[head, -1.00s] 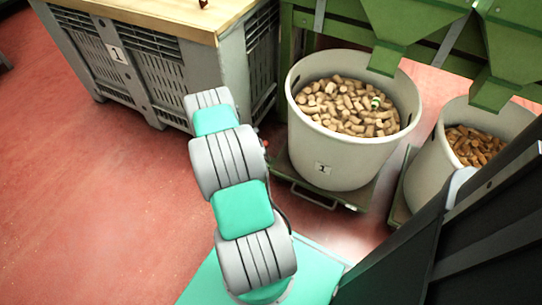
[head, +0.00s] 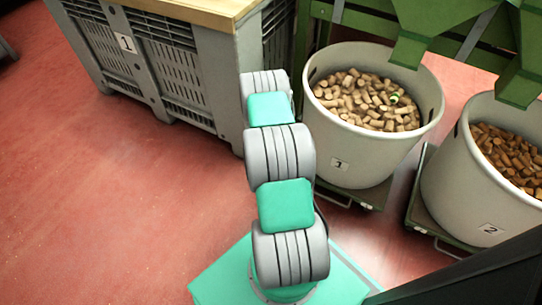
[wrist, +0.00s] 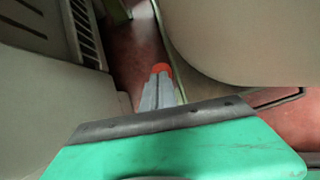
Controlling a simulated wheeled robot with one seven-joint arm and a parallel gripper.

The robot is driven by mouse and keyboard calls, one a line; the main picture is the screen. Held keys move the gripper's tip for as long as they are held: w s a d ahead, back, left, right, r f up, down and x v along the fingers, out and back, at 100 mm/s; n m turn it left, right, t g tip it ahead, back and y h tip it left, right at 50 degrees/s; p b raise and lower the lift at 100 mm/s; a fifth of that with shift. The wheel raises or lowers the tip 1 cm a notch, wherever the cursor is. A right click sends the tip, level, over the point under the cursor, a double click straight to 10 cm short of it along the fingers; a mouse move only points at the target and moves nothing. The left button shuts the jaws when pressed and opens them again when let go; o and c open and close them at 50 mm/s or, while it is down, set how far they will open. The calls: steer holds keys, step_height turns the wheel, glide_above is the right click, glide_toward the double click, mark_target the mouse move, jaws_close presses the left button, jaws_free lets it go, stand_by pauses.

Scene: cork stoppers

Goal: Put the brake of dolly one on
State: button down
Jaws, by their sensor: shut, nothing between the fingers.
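Dolly one (head: 378,196) is a low green platform under the pale tub marked 1 (head: 340,164). The tub is full of corks. In the head view my arm hides the dolly's left part, and my gripper is hidden behind the arm. I cannot make out the brake in either view, nor whether the tips touch anything.
The grey crate marked 1 (head: 190,75), with a wooden top, stands close on the left. A second tub (head: 470,195) of corks, marked 2, stands on its own dolly at right. Green hoppers (head: 425,45) hang above. Red floor at left is clear.

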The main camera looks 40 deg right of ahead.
steer(key=shift+d+r, duration=0.15)
steer(key=shift+d, duration=0.15)
steer(key=w+p+v, duration=0.1)
steer(key=p+v, duration=0.5)
steer(key=v, duration=0.7)
steer(key=shift+s+d+r+p, duration=0.2)
steer(key=shift+d+r+p, duration=0.1)
steer(key=shift+d+p, duration=0.05)
steer(key=a+r+m+t+y+p, duration=0.1)
steer(key=a+r+m+p, duration=0.5)
steer(key=r, duration=0.6)
steer(key=w+a+r+m+y+p, duration=0.1)
steer(key=a+r+p, duration=0.3)
steer(key=a+r, duration=0.65)
steer(key=a+r+m+t+y+p, duration=0.1)
steer(key=a+r+m+p, duration=0.4)
steer(key=r, duration=0.9)
steer(key=s+a+r+m+y+p, duration=0.3)
steer(key=s+a+r+m+p, duration=0.5)
steer(key=s+a+r, duration=0.7)
step_height(320, 180, up, 3)
steer(key=a+p, duration=0.2)
steer(key=a, duration=0.1)
steer(key=shift+s, duration=0.35)
